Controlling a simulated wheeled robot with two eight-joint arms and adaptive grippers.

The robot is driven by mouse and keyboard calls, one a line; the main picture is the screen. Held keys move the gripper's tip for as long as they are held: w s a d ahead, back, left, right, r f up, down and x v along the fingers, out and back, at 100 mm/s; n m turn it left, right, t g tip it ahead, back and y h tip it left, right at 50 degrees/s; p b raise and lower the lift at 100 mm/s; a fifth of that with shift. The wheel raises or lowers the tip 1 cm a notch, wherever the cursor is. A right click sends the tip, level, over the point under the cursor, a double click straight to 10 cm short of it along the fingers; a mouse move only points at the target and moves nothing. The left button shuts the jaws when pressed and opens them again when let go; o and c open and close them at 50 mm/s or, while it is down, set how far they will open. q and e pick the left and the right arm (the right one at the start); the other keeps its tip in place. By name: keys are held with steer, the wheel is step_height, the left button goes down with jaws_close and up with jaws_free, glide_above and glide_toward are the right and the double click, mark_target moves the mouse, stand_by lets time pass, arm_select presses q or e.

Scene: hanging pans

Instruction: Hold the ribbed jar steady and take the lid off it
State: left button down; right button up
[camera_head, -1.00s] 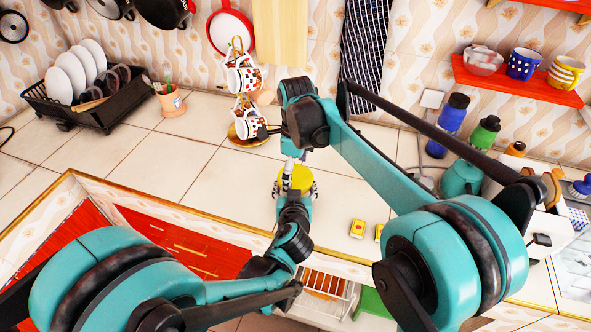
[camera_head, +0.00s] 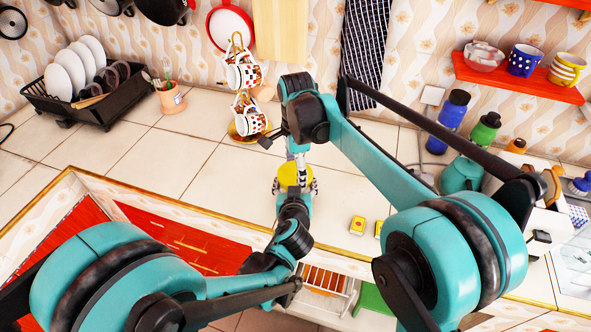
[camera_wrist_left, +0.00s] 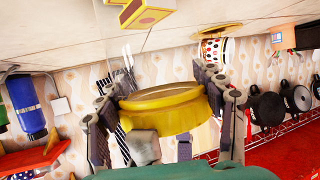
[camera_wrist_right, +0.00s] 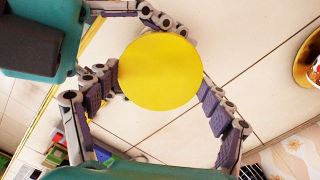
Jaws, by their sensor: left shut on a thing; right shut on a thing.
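The yellow lid (camera_head: 293,174) is near the counter's front edge, between my two grippers. In the right wrist view the lid (camera_wrist_right: 160,73) is a flat yellow disc with my right gripper's fingers (camera_wrist_right: 155,105) at its sides. My right gripper (camera_head: 299,160) comes from above and is shut on the lid. My left gripper (camera_head: 294,188) comes from the front, and its fingers (camera_wrist_left: 165,100) show on both sides of the lid (camera_wrist_left: 165,108). It is shut on the jar, whose body is mostly hidden; only a faint clear surface (camera_wrist_left: 122,42) shows. I cannot tell whether lid and jar are apart.
A mug rack (camera_head: 240,85) and pencil cup (camera_head: 171,98) stand behind. A dish rack (camera_head: 95,105) is at the left; bottles (camera_head: 452,112) are at the right.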

steer(key=o, duration=1.3)
steer(key=shift+w, duration=0.1)
steer(key=shift+c, duration=0.2)
steer(key=shift+r, duration=0.1)
step_height(320, 180, up, 4)
steer(key=shift+r, duration=0.2)
step_height(320, 180, up, 3)
steer(key=m, duration=0.6)
steer(key=shift+r, duration=0.1)
steer(key=shift+m, duration=0.3)
step_height(320, 180, down, 8)
steer(key=shift+r, duration=0.1)
